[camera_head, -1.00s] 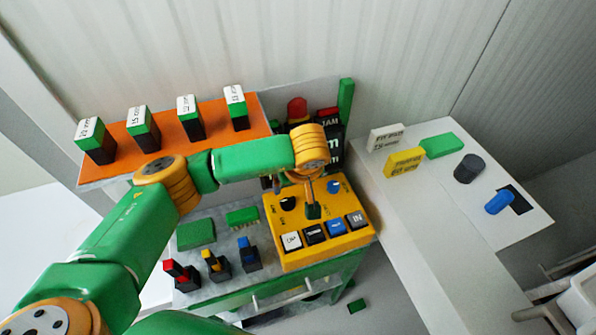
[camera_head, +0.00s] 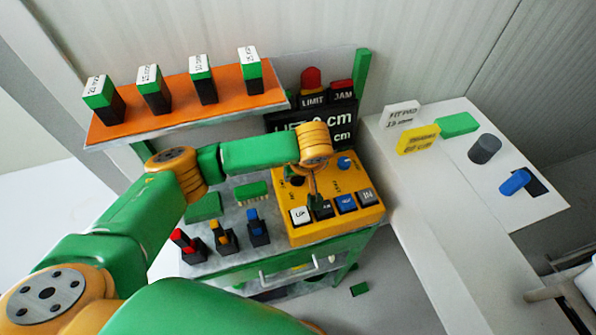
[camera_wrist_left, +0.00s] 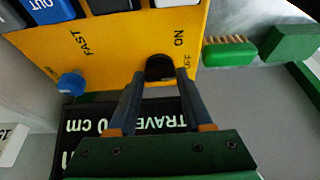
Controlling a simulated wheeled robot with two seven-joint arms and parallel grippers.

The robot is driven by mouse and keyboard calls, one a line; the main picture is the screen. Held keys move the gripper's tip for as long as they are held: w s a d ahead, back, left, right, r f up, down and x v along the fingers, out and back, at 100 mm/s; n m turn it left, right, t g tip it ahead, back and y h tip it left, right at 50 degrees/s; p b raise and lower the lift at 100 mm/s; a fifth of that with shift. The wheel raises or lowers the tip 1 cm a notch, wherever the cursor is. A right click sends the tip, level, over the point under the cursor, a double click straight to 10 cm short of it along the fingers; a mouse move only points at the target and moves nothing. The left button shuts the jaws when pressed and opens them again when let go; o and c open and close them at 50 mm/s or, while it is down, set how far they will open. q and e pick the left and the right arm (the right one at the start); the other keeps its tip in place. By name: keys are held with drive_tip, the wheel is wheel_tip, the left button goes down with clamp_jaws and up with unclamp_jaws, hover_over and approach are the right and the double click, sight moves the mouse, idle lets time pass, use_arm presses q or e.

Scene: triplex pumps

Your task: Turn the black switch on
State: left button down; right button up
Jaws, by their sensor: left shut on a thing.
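The black switch (camera_wrist_left: 160,68) is a dark rounded knob on the yellow control panel (camera_wrist_left: 130,50), with ON and OFF printed beside it. In the left wrist view my left gripper (camera_wrist_left: 160,75) has a finger on each side of the knob and is shut on it. The knob's pointing direction is too small to tell. In the head view my left gripper (camera_head: 318,203) is over the panel (camera_head: 375,212), and part of it is hidden by the wrist. My right gripper is out of view.
A blue knob (camera_head: 346,163) is to the right of the switch. A row of buttons (camera_head: 345,204) lines the panel's near edge. A display stands behind. An orange shelf (camera_head: 225,97) with several boxes is at the left, a white table (camera_head: 410,180) at the right.

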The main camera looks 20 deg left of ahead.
use_arm(q)
drive_tip(key=shift+f, duration=0.1)
drive_tip(key=shift+w+f+n+b, duration=0.1)
drive_tip(key=shift+f+n+b, duration=0.05)
drive_tip(key=shift+n+b, duration=0.8)
drive_tip(key=n+g+b, duration=0.1)
drive_tip(key=n+b, duration=0.1)
drive_tip(key=n+y+b, duration=0.1)
drive_tip(key=n+b, duration=0.1)
drive_tip(key=shift+w+d+g+y+b, duration=0.1)
drive_tip(key=shift+d+g+y+b, duration=0.05)
drive_tip(key=shift+g+y+b, duration=0.2)
drive_tip(key=n+g+b, duration=0.1)
drive_tip(key=n, duration=0.1)
drive_tip(key=shift+n, duration=0.35)
drive_tip(key=shift+w+n+g+b, duration=0.15)
drive_tip(key=shift+n+g+b, duration=0.55)
drive_tip(key=shift+n, duration=1)
drive_tip(key=shift+c, duration=1.6)
unclamp_jaws()
drive_tip(key=shift+a, duration=0.2)
